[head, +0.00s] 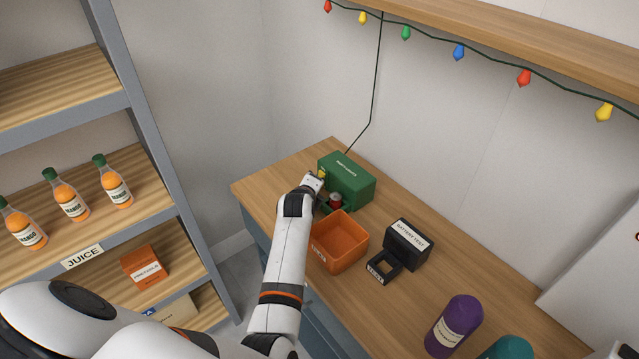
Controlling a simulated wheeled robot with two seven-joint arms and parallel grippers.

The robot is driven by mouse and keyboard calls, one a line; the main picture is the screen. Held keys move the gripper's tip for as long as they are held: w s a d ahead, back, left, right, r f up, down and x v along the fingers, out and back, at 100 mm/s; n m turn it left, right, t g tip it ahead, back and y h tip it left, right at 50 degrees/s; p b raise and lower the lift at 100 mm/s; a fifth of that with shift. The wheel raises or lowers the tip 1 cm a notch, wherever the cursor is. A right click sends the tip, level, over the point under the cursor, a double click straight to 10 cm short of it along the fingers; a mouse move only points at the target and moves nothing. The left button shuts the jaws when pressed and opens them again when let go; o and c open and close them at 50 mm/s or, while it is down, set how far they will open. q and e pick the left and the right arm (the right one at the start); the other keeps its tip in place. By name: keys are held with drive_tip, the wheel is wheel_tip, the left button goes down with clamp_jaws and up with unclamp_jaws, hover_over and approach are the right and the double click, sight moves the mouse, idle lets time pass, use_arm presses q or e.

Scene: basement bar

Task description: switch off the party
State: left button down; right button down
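A green box (350,184), which seems to be labelled as party lights, stands at the back of the wooden counter. A thin dark cord runs from behind it up to the string of coloured bulbs (459,52) under the shelf; I cannot tell if they are lit. A small red part (336,200) shows at the box's front, with a bit of yellow to its left. My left gripper (318,181) is at the front left of the box, close to these parts. Its fingers are mostly hidden, so contact and opening are unclear.
An orange open bin (341,242) stands just in front of the box, close to my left forearm. A black battery tester (407,243), a purple bottle (454,326) and a teal one (508,349) stand to the right. A shelf rack (130,110) with juice bottles is at left.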

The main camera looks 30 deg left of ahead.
use_arm(q)
drive_tip(key=shift+w, duration=0.2)
drive_tip(key=shift+w+d, duration=0.15)
drive_tip(key=shift+w, duration=0.1)
drive_tip(key=shift+w+d+f, duration=0.1)
drive_tip(key=shift+w+d, duration=0.05)
drive_tip(key=shift+w, duration=0.15)
idle(1.0)
drive_tip(key=shift+s+a+p, duration=0.2)
drive_tip(key=shift+s+p, duration=0.15)
drive_tip(key=shift+p, duration=0.15)
drive_tip(key=shift+s+a+r+p, duration=0.15)
drive_tip(key=shift+s+r+p, duration=0.05)
drive_tip(key=shift+s+p, duration=0.2)
drive_tip(key=shift+f, duration=0.1)
